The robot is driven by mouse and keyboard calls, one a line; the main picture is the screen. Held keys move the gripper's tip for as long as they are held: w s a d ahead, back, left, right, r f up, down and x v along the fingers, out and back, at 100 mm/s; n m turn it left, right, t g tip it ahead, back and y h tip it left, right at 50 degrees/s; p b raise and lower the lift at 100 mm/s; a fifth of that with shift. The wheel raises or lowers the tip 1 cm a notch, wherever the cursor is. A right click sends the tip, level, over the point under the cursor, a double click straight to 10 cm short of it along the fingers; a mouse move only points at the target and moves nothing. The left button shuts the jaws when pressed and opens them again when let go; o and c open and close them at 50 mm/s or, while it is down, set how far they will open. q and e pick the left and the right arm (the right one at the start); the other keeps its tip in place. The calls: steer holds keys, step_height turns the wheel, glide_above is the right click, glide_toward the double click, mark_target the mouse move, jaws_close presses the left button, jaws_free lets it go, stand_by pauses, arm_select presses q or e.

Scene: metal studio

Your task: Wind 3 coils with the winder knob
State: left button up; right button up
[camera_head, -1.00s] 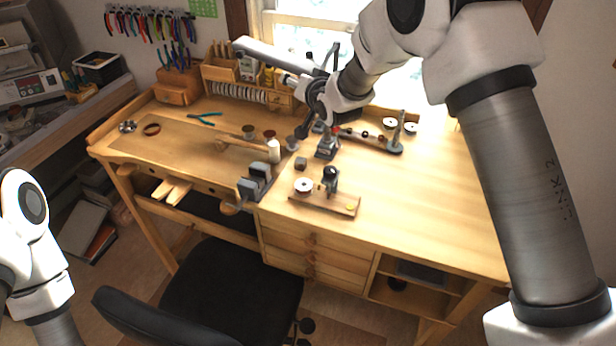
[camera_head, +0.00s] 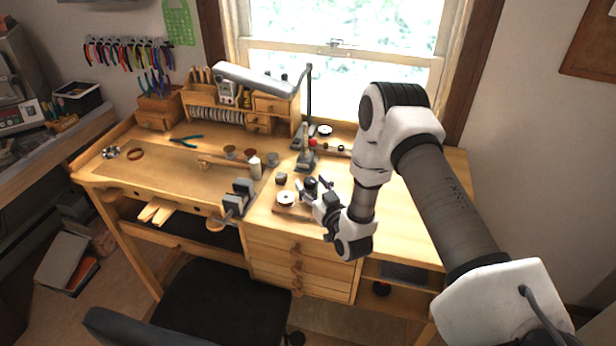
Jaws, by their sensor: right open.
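A small wooden board (camera_head: 281,209) near the front edge of the bench carries a white spool (camera_head: 286,198) and a dark upright part with a rounded top (camera_head: 311,184), which looks like the winder. My right gripper (camera_head: 308,192) is open at this dark part, just right of the spool. Whether its fingers touch the part cannot be told. The gripper and wrist hide the right end of the board. Behind it stands a grey device with a red knob (camera_head: 313,143). My left gripper is out of view.
A grey vise (camera_head: 238,197) sits at the front edge, left of the board. A white bottle (camera_head: 255,168), a small dark block (camera_head: 281,178) and a lamp (camera_head: 309,95) stand nearby. The bench's left part is mostly clear. A black chair (camera_head: 210,305) stands in front.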

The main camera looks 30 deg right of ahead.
steer(key=shift+w+r, duration=0.2)
steer(key=shift+w, duration=0.45)
steer(key=shift+w+d+f, duration=0.2)
steer(key=shift+d, duration=0.05)
steer(key=shift+w, duration=0.1)
steer(key=shift+c, duration=1)
steer(key=shift+a, duration=0.1)
jaws_close()
